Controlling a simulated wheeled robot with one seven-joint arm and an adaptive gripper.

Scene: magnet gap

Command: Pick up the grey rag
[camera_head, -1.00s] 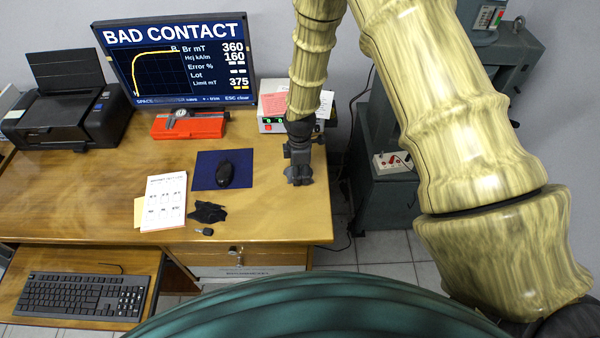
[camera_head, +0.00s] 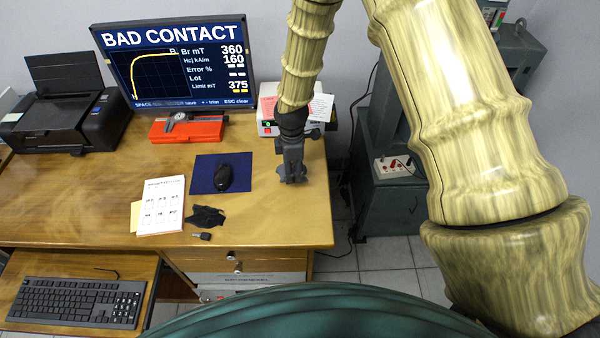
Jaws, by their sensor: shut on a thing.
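My gripper (camera_head: 291,174) points down over the right part of the wooden desk, to the right of the blue mouse mat. It is shut on a small grey lump, which I take for the grey rag; at this size its outline blends with the dark fingers. I cannot tell whether the lump touches the desk top. A separate black crumpled cloth (camera_head: 206,217) lies flat on the desk near the front edge, well to the left of my gripper.
The desk's front right is clear.

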